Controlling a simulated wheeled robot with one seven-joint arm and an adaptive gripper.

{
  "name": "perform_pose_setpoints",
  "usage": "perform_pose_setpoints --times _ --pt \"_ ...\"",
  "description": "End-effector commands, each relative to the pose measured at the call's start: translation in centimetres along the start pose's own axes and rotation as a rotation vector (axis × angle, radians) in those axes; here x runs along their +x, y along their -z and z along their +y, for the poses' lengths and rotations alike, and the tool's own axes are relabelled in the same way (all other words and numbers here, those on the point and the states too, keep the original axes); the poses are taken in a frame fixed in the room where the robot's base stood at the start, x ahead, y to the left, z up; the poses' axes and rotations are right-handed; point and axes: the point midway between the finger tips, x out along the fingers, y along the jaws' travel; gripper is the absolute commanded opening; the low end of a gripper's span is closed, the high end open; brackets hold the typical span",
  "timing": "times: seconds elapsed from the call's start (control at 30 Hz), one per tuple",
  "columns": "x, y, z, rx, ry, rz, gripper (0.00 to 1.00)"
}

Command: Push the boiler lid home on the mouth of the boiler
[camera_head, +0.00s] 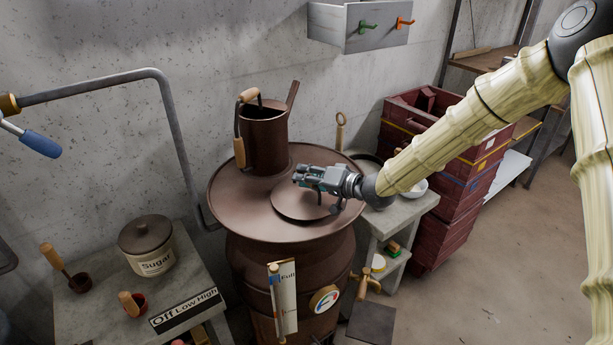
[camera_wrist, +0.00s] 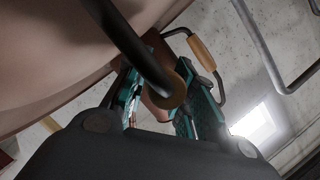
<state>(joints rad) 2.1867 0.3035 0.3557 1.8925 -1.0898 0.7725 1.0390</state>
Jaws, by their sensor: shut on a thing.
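The boiler (camera_head: 290,265) is a large brown metal drum with a wide, flat, rimmed top. The boiler lid (camera_head: 292,207), a brown disc, lies over the middle of that top and looks about level. My gripper (camera_head: 302,177) is just above the lid, reaching in from the right. In the wrist view, the teal fingers (camera_wrist: 168,97) are closed about a dark bar with a round brown end (camera_wrist: 140,52), which looks like the lid's handle. The boiler mouth is hidden under the lid. I cannot tell whether the lid is fully seated.
A brown jug (camera_head: 264,138) with a wooden handle stands on the boiler top behind the lid. A grey pipe (camera_head: 170,110) passes at the left. A sugar pot (camera_head: 148,243) stands on the left table. Dark red crates (camera_head: 455,190) are stacked at right. A gauge (camera_head: 323,299) fronts the boiler.

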Motion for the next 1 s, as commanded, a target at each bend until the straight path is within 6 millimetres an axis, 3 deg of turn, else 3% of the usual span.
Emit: perform_pose_setpoints --times 0.97,1.0 --pt "0.4 -0.8 1.2 -0.001 0.001 0.0 0.0" --pt "0.4 -0.8 1.2 -0.001 0.001 0.0 0.27"
